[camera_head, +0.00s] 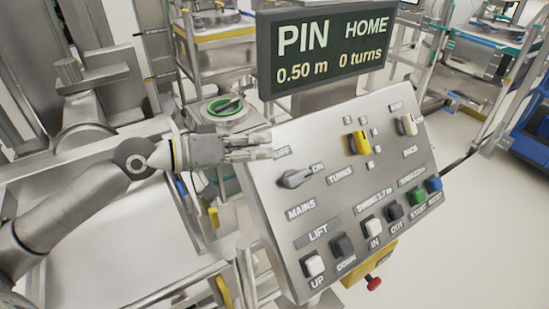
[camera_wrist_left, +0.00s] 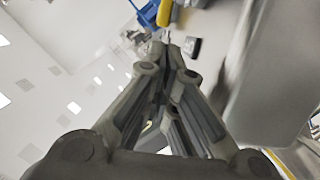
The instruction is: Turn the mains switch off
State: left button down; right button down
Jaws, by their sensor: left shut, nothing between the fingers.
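The mains switch (camera_head: 297,178) is a grey rotary knob at the left of the tilted control panel (camera_head: 328,190), above the label MAINS. Its narrow end points up and right toward the word ON. My left gripper (camera_head: 268,146) is shut and empty, up and left of the switch at the panel's upper left edge, and looks apart from the knob. The gripper partly covers a label there. In the left wrist view its closed fingers (camera_wrist_left: 168,60) point away from the camera, and the mains switch cannot be made out. My right gripper is not in view.
A display (camera_head: 325,48) reading PIN HOME, 0.50 m and 0 turns stands behind the panel. Metal carts stand behind.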

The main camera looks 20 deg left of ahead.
aim_at(298, 179)
pick_arm(q)
jog(key=d+f+p, duration=0.1)
jog(key=d+f, duration=0.1)
jog(key=shift+d+f+p, duration=0.2)
jog(key=shift+d+p, duration=0.15)
jog(key=shift+d, duration=0.05)
jog(key=shift+s+d+f, duration=0.2)
jog(key=shift+s+f, duration=0.1)
jog(key=shift+f, duration=0.2)
jog(key=shift+w, duration=0.1)
